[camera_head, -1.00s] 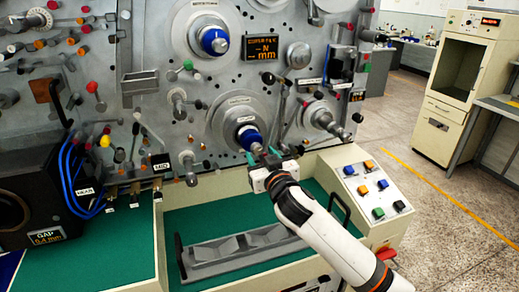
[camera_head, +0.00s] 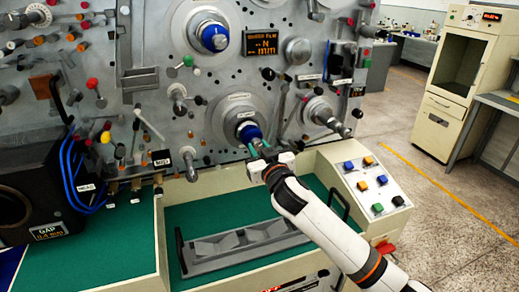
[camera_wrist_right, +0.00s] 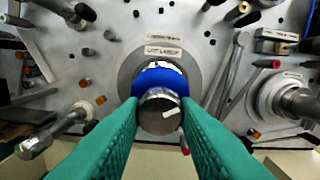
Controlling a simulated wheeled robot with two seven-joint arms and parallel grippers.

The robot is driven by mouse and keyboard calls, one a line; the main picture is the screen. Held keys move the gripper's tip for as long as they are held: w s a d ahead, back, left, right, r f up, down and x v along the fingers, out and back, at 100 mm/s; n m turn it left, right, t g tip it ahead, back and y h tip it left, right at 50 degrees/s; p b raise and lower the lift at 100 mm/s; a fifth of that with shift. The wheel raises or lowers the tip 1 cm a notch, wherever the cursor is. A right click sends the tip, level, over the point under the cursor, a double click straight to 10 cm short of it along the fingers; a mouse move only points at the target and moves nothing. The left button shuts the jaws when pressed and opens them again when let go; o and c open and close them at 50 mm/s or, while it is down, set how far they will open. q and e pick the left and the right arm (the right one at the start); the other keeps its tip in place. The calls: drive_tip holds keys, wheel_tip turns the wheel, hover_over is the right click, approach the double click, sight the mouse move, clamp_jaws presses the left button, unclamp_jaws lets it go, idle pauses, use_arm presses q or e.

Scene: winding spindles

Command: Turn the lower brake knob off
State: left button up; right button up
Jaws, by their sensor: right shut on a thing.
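The lower brake knob (camera_head: 249,132) is on the lower large disc of the grey machine panel, with a blue collar. In the right wrist view the knob's round silver end (camera_wrist_right: 159,108) faces me, with a short white mark at its lower right. My right gripper (camera_head: 259,149) is at this knob. Its green fingers (camera_wrist_right: 160,125) lie on both sides of the silver end and are shut on it. The fingers hide part of the knob's sides. My left gripper is in neither current view.
An upper spindle with a similar blue knob (camera_head: 214,37) is above. A smaller spindle (camera_head: 322,116) sticks out at the right. A grey tray (camera_head: 240,243) lies on the green bench below, beside a button panel (camera_head: 368,184).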

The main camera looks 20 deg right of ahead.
drive_tip(key=n+p, duration=0.2)
drive_tip(key=n, duration=0.4)
drive_tip(key=shift+r+n+p, duration=0.1)
drive_tip(key=shift+n+p, duration=0.2)
drive_tip(key=n+p, duration=0.1)
drive_tip(key=n, duration=0.4)
drive_tip(key=shift+p, duration=0.35)
drive_tip(key=o, duration=1)
drive_tip(key=shift+c, duration=0.2)
drive_tip(key=shift+s+f, duration=0.2)
drive_tip(key=shift+s, duration=0.25)
drive_tip(key=s+b, duration=0.3)
drive_tip(key=s, duration=0.8)
drive_tip(key=shift+d, duration=0.25)
